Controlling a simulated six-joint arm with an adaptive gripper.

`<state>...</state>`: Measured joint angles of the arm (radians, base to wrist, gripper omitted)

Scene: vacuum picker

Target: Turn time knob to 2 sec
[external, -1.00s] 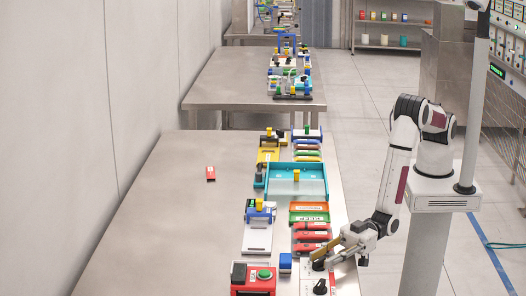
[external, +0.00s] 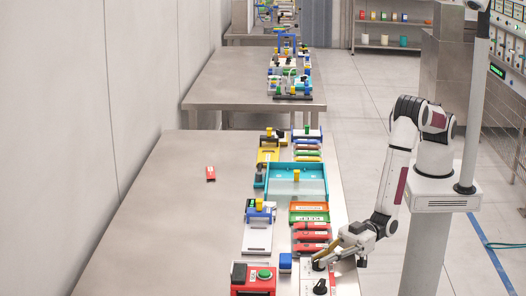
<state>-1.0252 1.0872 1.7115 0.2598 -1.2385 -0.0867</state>
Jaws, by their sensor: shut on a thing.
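A white panel (external: 312,286) with black knobs lies at the near right edge of the metal table. The nearer black knob (external: 320,287) is in plain view. My gripper (external: 322,260) is at the farther black knob (external: 318,266), shut on it from above and the right. My fingers hide most of that knob. The panel's markings and the knob's setting are too small to read.

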